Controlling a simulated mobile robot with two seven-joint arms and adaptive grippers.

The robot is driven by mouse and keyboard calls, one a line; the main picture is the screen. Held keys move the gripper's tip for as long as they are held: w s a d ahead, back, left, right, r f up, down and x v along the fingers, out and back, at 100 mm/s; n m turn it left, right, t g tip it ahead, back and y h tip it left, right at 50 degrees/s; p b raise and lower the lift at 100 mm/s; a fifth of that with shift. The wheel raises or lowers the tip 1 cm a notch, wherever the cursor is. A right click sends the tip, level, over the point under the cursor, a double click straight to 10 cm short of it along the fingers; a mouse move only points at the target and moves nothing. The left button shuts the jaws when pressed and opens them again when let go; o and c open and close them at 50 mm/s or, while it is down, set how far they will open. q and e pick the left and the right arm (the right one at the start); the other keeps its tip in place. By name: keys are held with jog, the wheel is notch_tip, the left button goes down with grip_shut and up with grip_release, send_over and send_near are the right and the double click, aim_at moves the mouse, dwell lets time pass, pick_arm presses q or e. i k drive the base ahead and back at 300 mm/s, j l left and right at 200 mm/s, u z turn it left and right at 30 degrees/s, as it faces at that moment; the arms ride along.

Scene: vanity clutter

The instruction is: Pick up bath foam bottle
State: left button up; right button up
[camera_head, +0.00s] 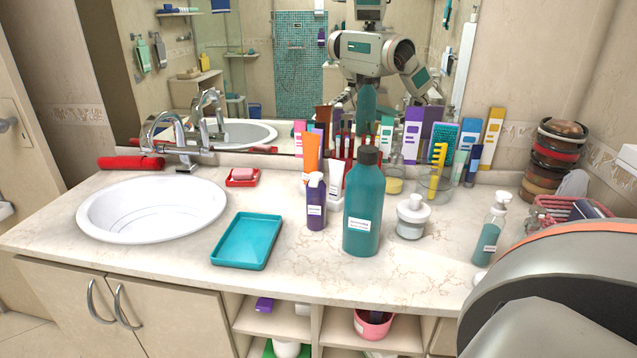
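A large teal bottle (363,205) with a dark grey cap and a white label stands upright on the marble counter, right of the teal tray. It looks like the bath foam bottle, but its label is too small to read. Neither of my grippers is in view. A rounded grey link of my arm with an orange edge fills the lower right corner and hides the counter there.
A purple bottle (316,202) stands left of the teal bottle, a white jar (412,216) right of it. The teal tray (247,240) and sink (151,207) lie left. Tubes and boxes crowd behind. A pump bottle (491,229) stands right. The front counter strip is clear.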

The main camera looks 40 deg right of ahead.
aim_at(364, 186)
jog(key=z, duration=1.55)
